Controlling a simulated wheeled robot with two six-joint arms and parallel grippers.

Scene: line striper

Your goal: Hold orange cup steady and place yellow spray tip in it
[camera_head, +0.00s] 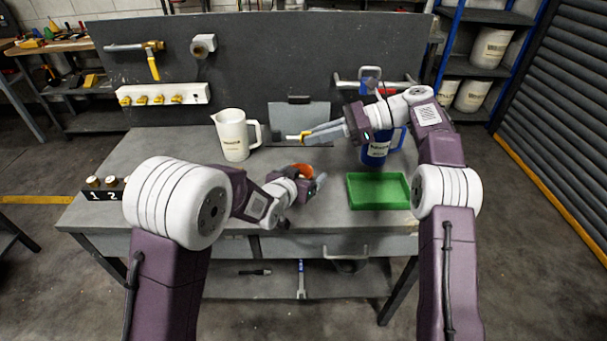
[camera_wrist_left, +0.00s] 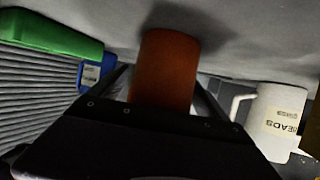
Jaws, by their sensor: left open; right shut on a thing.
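The orange cup (camera_head: 303,170) stands on the workbench near its middle, partly hidden by my left gripper (camera_head: 312,183). In the left wrist view the orange cup (camera_wrist_left: 165,70) sits between the two open fingers of my left gripper (camera_wrist_left: 163,95); I cannot tell whether they touch it. My right gripper (camera_head: 314,134) is shut on the yellow spray tip (camera_head: 303,136), which has a pale end pointing left. It holds the tip above the bench, higher in the picture than the cup.
A white pitcher (camera_head: 234,136) stands left of the cup. A green tray (camera_head: 378,204) lies to the right, with a blue jug (camera_head: 376,155) behind it, partly hidden by my right arm. A numbered block (camera_head: 104,193) sits at the bench's left end. The bench's left middle is clear.

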